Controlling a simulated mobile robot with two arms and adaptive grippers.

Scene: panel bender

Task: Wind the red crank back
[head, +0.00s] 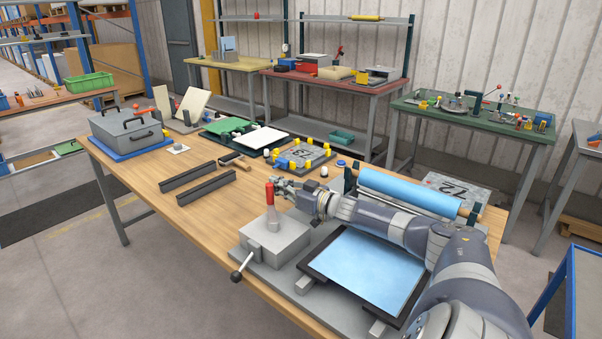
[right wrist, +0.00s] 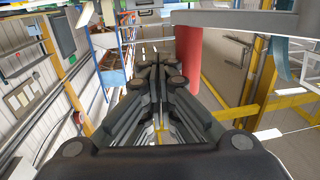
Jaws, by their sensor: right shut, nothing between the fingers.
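The red crank handle (head: 270,192) stands upright on a grey arm above a grey box (head: 274,244) at the front of the wooden bench. My right gripper (head: 279,183) is just to the right of the red handle at about its height. In the right wrist view the gripper (right wrist: 160,72) has its fingers together with nothing between them. The red handle (right wrist: 188,55) stands to the right of the fingertips there, below a grey bar (right wrist: 240,20); whether it touches a finger I cannot tell. My left gripper is not in view.
A black-knobbed lever (head: 236,276) sticks out from the box's front. A light blue sheet (head: 372,270) lies in a dark frame beside the box, with a blue roll (head: 410,191) behind. Two dark bars (head: 206,190) lie on the bench to the left.

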